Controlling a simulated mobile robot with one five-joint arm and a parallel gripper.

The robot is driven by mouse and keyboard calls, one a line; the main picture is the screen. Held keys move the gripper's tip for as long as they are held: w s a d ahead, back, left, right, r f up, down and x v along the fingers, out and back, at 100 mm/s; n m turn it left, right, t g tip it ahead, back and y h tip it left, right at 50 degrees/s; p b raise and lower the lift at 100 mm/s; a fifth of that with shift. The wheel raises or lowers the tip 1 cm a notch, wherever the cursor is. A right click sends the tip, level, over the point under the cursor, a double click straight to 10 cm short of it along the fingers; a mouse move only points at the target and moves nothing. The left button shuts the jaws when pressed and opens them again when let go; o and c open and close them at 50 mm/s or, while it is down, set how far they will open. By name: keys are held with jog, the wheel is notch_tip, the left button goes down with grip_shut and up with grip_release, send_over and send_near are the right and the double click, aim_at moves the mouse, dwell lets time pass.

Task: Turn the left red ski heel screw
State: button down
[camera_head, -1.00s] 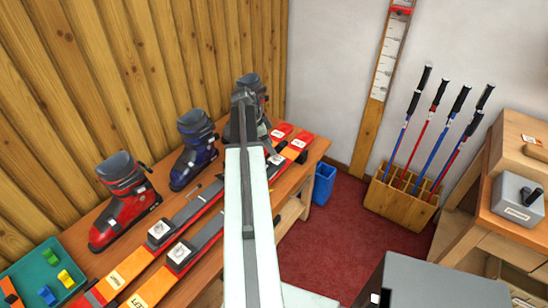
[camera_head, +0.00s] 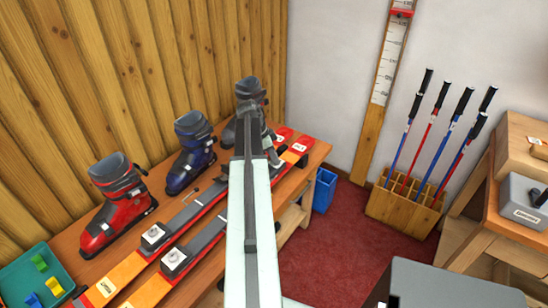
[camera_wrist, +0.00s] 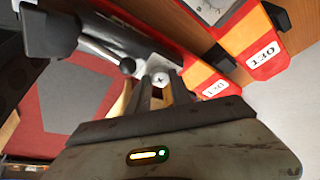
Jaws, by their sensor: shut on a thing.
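In the wrist view my gripper (camera_wrist: 161,88) is shut on a small silver screw head (camera_wrist: 160,79) with a cross slot. One finger stands on each side of it. The screw sits at the heel end of a dark binding, beside a grey lever (camera_wrist: 105,52). The binding is on a red and orange ski (camera_wrist: 205,78) labelled 130, which borders the carpet side. A second such ski (camera_wrist: 255,45) lies beside it. In the head view the skis (camera_head: 128,270) lie along the bench, and my arm hides the gripper and the screw.
A red boot (camera_head: 118,207), a blue boot (camera_head: 190,155) and a dark boot (camera_head: 251,91) stand along the wall side of the bench. A green tray (camera_head: 22,270) is at the left end. A blue bin (camera_head: 323,190) and a pole rack (camera_head: 400,212) stand on the open red carpet.

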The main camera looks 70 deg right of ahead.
jog(key=shift+n, duration=0.3)
jog(key=n, duration=0.2)
jog(key=n+t+h, duration=0.1)
jog(key=n, duration=0.1)
jog(key=shift+s+a+n+t, duration=0.15)
jog(key=shift+a+n+t, duration=0.05)
jog(key=shift+n+t, duration=0.1)
jog(key=n+t, duration=0.1)
jog(key=n, duration=0.2)
jog(key=n+t, duration=0.1)
jog(key=n, duration=0.2)
jog(key=shift+s+h, duration=0.2)
jog(key=shift+h, duration=0.2)
jog(key=n+t, duration=0.1)
jog(key=n, duration=0.2)
jog(key=n+t, duration=0.1)
jog(key=n, duration=0.2)
jog(key=shift+s+d+n+t+y, duration=0.2)
jog(key=shift+n+t+y, duration=0.1)
jog(key=shift+n+t, duration=0.1)
jog(key=n, duration=0.3)
jog(key=n+t+y, duration=0.1)
jog(key=n, duration=0.1)
jog(key=shift+s+n+y, duration=0.1)
jog(key=shift+n+y, duration=0.2)
jog(key=shift+n, duration=0.1)
jog(key=c, duration=1.2)
grip_release()
jog(key=shift+o, duration=0.2)
